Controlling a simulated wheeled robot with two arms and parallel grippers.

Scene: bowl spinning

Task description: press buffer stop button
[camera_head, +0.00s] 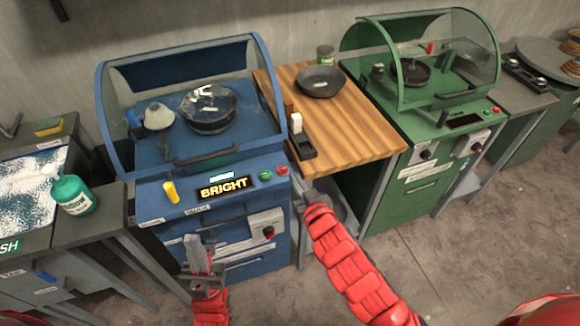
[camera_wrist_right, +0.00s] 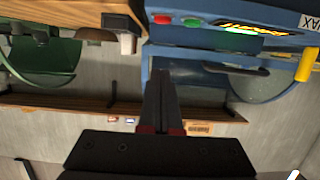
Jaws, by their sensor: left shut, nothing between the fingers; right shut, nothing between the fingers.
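The blue machine (camera_head: 165,200) carries a lit display reading BRIGHT (camera_head: 225,188). To the right of the display are a green button (camera_head: 266,176) and a red button (camera_head: 282,170). My right gripper (camera_head: 296,172) is shut and empty, its tip just right of the red button. In the right wrist view, the shut fingers (camera_wrist_right: 161,72) point toward the panel, with the red button (camera_wrist_right: 161,19) beyond the tips and a visible gap between. My left gripper (camera_head: 192,240) is shut and empty, in front of the blue machine, below the panel.
A clear cover stands over a dark bowl (camera_head: 208,108) and a whitish cone (camera_head: 158,116) in the blue machine. A yellow knob (camera_head: 171,191) rises left of the display. A wooden table (camera_head: 345,130) and a green machine (camera_head: 440,130) stand to the right.

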